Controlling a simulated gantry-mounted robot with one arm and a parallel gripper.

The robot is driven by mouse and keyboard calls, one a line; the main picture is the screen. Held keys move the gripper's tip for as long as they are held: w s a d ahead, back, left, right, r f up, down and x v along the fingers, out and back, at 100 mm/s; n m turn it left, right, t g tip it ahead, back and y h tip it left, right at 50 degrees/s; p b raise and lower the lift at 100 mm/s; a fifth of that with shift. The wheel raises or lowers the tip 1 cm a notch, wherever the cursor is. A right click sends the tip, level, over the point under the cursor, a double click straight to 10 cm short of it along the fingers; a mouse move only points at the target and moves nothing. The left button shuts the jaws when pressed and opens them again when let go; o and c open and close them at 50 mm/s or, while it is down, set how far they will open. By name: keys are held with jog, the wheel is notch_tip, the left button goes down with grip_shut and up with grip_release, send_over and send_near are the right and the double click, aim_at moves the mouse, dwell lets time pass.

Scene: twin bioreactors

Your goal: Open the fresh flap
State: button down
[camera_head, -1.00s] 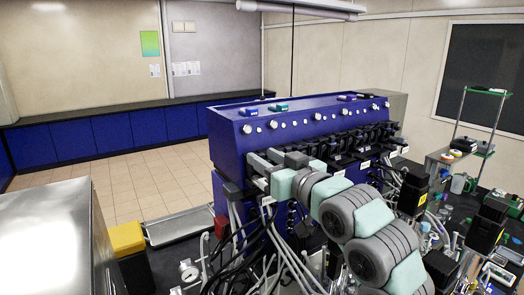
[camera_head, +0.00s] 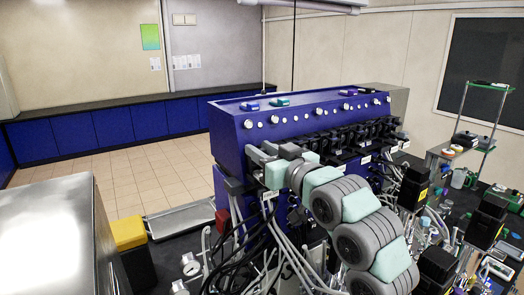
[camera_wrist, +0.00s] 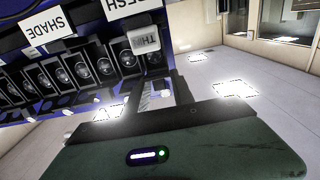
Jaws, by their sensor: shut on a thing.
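In the wrist view, a white label reading FRESH (camera_wrist: 125,5), upside down, is on the blue machine (camera_wrist: 84,14). Below it hangs a pale plate with partly readable letters (camera_wrist: 143,40), which looks like the fresh flap. My gripper (camera_wrist: 157,92) reaches up just under this plate and is shut on a light-coloured piece between its dark fingers. That piece seems to belong to the flap, but its join is unclear. In the head view, my gripper is at the left end of the blue machine (camera_head: 229,128); its fingertips are hidden by my arm.
Cables (camera_head: 265,255) hang below the machine. A yellow-topped bin (camera_head: 128,232) stands at left. Open floor (camera_head: 150,170) lies behind.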

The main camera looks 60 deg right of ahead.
jog(key=shift+f, duration=0.1)
jog(key=t+b, duration=0.1)
jog(key=b, duration=0.2)
jog(key=shift+f+h+b, duration=0.3)
jog(key=shift+f+b, duration=0.05)
jog(key=shift+b, duration=0.05)
jog(key=shift+s+a+r+b, duration=0.1)
jog(key=shift+b, duration=0.3)
jog(key=shift+r+t, duration=0.3)
jog(key=c, duration=1.4)
grip_release()
jog(key=shift+s+a+f, duration=0.2)
jog(key=shift+s, duration=0.3)
jog(key=b+v, duration=0.2)
jog(key=v, duration=0.7)
jog(key=shift+s+a, duration=0.25)
jog(key=shift+a, duration=0.05)
